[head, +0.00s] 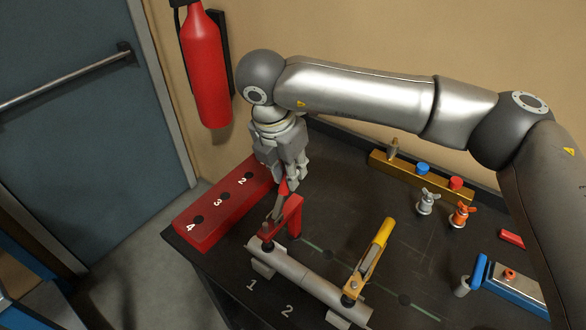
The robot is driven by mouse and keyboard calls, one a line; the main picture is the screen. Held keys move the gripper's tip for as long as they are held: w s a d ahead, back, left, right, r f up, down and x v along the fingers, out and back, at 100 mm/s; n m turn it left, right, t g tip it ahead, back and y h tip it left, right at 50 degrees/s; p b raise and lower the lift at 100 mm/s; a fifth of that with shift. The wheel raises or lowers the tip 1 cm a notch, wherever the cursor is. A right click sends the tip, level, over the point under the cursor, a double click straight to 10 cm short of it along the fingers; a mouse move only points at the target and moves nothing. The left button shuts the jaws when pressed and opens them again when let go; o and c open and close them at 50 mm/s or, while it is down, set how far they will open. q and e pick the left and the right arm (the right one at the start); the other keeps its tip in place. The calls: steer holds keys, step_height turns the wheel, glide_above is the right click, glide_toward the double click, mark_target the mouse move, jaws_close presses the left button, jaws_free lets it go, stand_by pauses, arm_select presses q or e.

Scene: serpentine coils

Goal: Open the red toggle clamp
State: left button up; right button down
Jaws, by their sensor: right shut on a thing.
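The red toggle clamp (290,216) stands on the dark bench near its left corner, at the left end of a grey pipe (312,282). Its black-tipped spindle is over the pipe end, and it seems to touch the pipe. My right gripper (288,183) reaches down from above and is shut on the clamp's red handle, near its upper end. The fingers partly hide the handle, so its exact angle is hard to tell. My left gripper is not in view.
A yellow toggle clamp (372,253) stands at the pipe's right end. A red numbered block (212,228) lies left of my gripper. A wooden rack (432,180), wing-nut pieces (461,214) and a blue fixture (512,285) lie right. A fire extinguisher (205,70) hangs behind.

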steer(key=shift+s+a+r+b, duration=0.15)
steer(key=shift+s+a+r, duration=0.1)
steer(key=shift+s+a, duration=0.15)
steer(key=shift+s+a+r+b, duration=0.15)
steer(key=shift+s+a+r, duration=0.1)
steer(key=shift+s, duration=0.2)
steer(key=shift+s+a+r+b, duration=0.25)
steer(key=shift+s+a+b, duration=0.25)
steer(key=shift+s, duration=0.35)
steer(key=shift+s+a+b, duration=0.45)
steer(key=shift+s, duration=0.2)
steer(key=c, duration=1.8)
jaws_free()
steer(key=o, duration=0.5)
steer(key=shift+s+a+r, duration=0.1)
steer(key=shift+s+a, duration=0.15)
steer(key=shift+s, duration=0.1)
step_height(320, 180, up, 7)
steer(key=p, duration=0.2)
glide_above(280, 192)
steer(key=s+a, duration=0.2)
steer(key=s, duration=0.1)
steer(key=shift+w+d, duration=0.2)
steer(key=shift+d, duration=0.05)
